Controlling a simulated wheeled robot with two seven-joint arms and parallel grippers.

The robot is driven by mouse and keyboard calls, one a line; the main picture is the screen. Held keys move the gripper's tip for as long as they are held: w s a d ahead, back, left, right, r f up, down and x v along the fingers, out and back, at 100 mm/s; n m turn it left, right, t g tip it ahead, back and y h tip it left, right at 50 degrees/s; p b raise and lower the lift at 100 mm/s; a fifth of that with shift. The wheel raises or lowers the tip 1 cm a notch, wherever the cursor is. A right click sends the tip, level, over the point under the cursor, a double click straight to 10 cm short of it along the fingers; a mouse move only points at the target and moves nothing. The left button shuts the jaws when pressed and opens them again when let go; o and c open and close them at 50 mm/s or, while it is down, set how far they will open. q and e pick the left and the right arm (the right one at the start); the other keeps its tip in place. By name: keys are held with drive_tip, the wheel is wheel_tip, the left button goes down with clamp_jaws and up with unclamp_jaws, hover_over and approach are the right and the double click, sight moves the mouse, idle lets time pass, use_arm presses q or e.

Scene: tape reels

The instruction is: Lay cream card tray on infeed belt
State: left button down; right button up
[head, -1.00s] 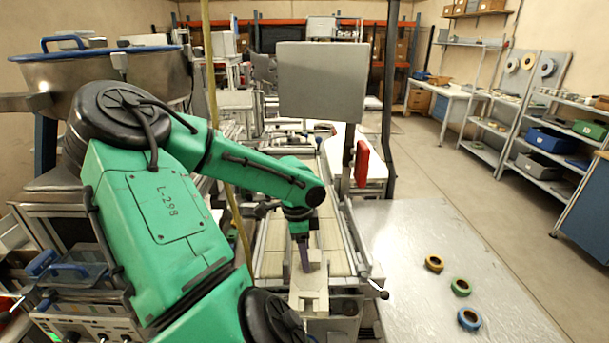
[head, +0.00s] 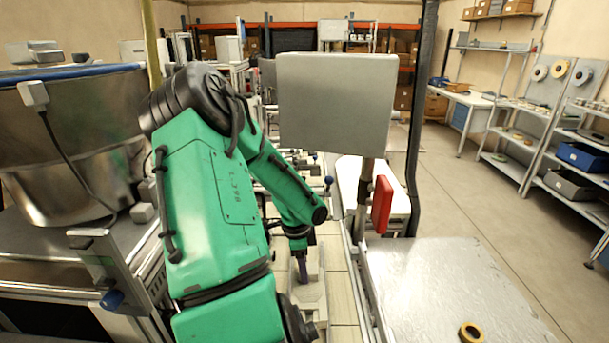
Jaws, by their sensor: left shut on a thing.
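My left gripper (head: 302,277), at the end of the green arm, points down and is shut on the cream card tray (head: 316,290). The arm partly hides the tray. The tray is over the pale infeed belt (head: 343,300), which shows along its right side. I cannot tell whether the tray touches the belt or is held just above it. My right gripper is not in view.
A grey panel (head: 338,105) on a post and a red box (head: 382,204) stand right of the belt. A metal table (head: 450,280) at right holds a yellow tape reel (head: 471,332) and is otherwise bare. A large steel bowl (head: 80,140) stands at left.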

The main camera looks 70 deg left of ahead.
sight(303, 286)
use_arm(q)
drive_tip(key=f, duration=0.2)
drive_tip(key=a+f, duration=0.1)
drive_tip(key=f, duration=0.3)
drive_tip(key=shift+w+a+f, duration=0.3)
drive_tip(key=shift+a+f, duration=0.05)
drive_tip(key=shift+a, duration=0.05)
drive_tip(key=shift+s+d+f, duration=0.1)
drive_tip(key=shift+d+f, duration=0.05)
drive_tip(key=shift+f, duration=0.35)
drive_tip(key=shift+s+d+f, duration=0.1)
drive_tip(key=shift+f, duration=0.35)
drive_tip(key=shift+d+f, duration=0.15)
drive_tip(key=shift+f, duration=0.1)
drive_tip(key=shift+c, duration=1.2)
unclamp_jaws()
drive_tip(key=shift+w+f, duration=0.1)
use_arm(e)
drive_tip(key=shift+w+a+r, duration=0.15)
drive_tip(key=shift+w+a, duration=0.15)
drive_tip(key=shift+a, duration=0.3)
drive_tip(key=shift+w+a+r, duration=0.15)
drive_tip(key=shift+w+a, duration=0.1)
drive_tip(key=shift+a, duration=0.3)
